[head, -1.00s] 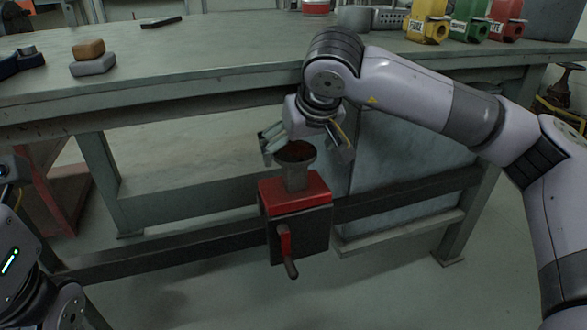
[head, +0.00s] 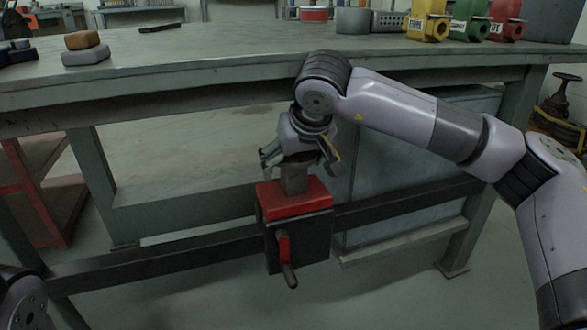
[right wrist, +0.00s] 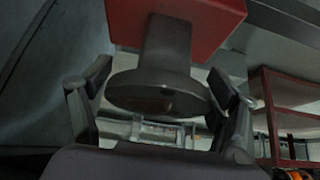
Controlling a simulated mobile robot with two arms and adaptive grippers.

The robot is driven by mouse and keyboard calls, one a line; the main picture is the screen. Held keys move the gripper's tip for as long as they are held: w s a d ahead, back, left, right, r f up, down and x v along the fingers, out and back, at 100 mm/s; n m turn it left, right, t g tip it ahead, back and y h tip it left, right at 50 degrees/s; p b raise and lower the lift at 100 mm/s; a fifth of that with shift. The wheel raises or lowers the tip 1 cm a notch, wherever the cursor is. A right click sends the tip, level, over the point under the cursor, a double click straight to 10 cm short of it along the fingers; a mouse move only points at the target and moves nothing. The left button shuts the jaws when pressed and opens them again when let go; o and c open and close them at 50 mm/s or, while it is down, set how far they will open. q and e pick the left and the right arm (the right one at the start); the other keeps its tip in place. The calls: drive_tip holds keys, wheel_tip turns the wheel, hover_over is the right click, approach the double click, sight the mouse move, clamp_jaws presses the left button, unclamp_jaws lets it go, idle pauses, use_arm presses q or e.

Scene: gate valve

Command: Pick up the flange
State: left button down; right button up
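The flange (head: 294,180) is a grey metal piece with a narrow neck. It stands upright on the red top of a block-shaped vise (head: 295,203). In the right wrist view its round disc (right wrist: 158,92) lies between my fingers, with the neck running up to the red block. My right gripper (head: 302,163) points down over the flange and mostly hides the disc in the head view. Its two fingers (right wrist: 160,88) are spread, one on each side of the disc and close to its edge. Whether they touch it I cannot tell. My left gripper is out of view.
The workbench (head: 200,60) stands behind the vise. A red shelf (right wrist: 285,100) shows in the wrist view.

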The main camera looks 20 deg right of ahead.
drive_tip(key=c, duration=1.5)
drive_tip(key=shift+r, duration=0.1)
drive_tip(key=shift+c, duration=0.3)
drive_tip(key=shift+r+p, duration=0.1)
drive_tip(key=shift+p, duration=0.2)
